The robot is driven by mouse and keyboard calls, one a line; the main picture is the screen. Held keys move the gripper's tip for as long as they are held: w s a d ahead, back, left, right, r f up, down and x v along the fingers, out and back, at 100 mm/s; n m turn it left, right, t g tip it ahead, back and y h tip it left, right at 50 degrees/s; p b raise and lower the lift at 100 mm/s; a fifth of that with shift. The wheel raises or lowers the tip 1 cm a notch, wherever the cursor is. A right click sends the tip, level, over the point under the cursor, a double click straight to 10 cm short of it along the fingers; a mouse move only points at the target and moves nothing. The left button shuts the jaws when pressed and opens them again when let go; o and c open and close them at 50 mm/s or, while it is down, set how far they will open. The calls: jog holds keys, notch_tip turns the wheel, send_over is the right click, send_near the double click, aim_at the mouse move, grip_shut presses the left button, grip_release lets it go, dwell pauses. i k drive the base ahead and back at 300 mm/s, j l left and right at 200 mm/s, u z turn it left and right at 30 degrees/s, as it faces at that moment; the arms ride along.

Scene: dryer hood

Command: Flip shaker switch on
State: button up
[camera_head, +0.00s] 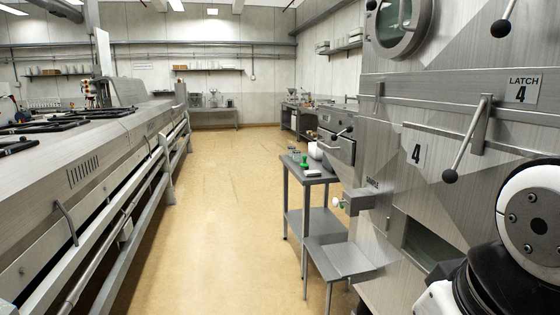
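The large steel dryer hood (400,95) fills the right side of the head view. A small label (372,182), too small to read surely, is on its lower left face. Just below the label a metal box (359,201) sticks out, with a small white and green part (339,203) at its left end. I cannot tell whether this is the shaker switch or which way it is set. My gripper is not in view; only white and black parts of my own arm show at the lower right, in front of the hood.
Lever handles with black knobs (467,140) stick out from the hood beside a "LATCH 4" sign (523,89). A small steel table (312,178) with small items and a lower step (340,258) stand left of it. A long counter (85,160) lines the left. The floor (215,200) between is clear.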

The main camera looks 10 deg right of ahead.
aim_at(334, 138)
jog(key=i+z, duration=0.25)
jog(key=i+j+u, duration=0.1)
jog(key=i+j, duration=0.15)
jog(key=i, duration=0.3)
jog(key=i+j, duration=0.25)
jog(key=i, duration=0.3)
jog(key=i+j+u, duration=0.15)
jog(key=i, duration=0.4)
jog(key=i+j+u, duration=0.1)
jog(key=i, duration=0.5)
jog(key=j, duration=0.1)
